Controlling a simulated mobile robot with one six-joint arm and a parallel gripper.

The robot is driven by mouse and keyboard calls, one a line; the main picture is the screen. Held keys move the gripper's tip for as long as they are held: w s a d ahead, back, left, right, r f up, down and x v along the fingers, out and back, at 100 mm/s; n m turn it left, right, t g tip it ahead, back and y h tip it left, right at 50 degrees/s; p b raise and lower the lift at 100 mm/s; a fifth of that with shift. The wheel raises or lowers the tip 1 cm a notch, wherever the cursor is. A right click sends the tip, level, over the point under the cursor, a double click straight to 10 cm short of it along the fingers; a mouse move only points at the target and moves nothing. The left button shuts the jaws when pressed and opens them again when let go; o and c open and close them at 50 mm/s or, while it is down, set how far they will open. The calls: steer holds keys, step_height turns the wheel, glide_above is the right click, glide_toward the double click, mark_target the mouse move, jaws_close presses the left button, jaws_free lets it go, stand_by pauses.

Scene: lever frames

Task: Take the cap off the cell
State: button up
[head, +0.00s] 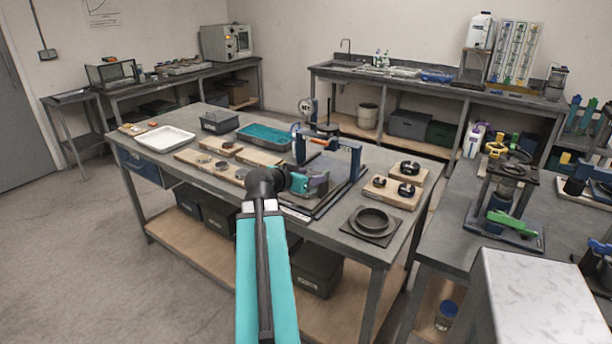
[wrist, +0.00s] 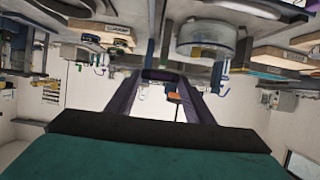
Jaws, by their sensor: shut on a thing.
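My gripper (head: 320,184) reaches over the middle table, beside the blue frame with a dial gauge (head: 341,146). In the wrist view, which is upside down, its two dark purple fingers (wrist: 163,84) come together on a dark, narrow piece between the tips. I cannot tell whether that piece is the cap. In the head view my gripper hides much of the area by the frame, so cap and cell cannot be told apart there.
A wooden board with black round parts (head: 392,193) and a dark ring on a square plate (head: 371,220) lie right of the frame. A teal-lined tray (head: 265,135), a white tray (head: 163,140) and boards with discs stand left and behind. Bare tabletop shows at the front edge.

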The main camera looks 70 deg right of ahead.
steer(key=shift+s+a+b, duration=0.45)
steer(key=shift+a+b, duration=0.1)
steer(key=shift+b, duration=0.55)
steer(key=b, duration=0.4)
steer(key=shift+s+a, duration=0.3)
steer(key=shift+a, duration=0.05)
steer(key=shift+s+a+b, duration=0.15)
steer(key=shift+a+b, duration=0.05)
steer(key=shift+b, duration=0.75)
steer(key=shift+s+a+b, duration=0.15)
steer(key=shift+a+b, duration=0.1)
steer(key=shift+b, duration=0.65)
steer(key=shift+a+r+b, duration=0.15)
steer(key=shift+b, duration=0.2)
steer(key=shift+r, duration=0.1)
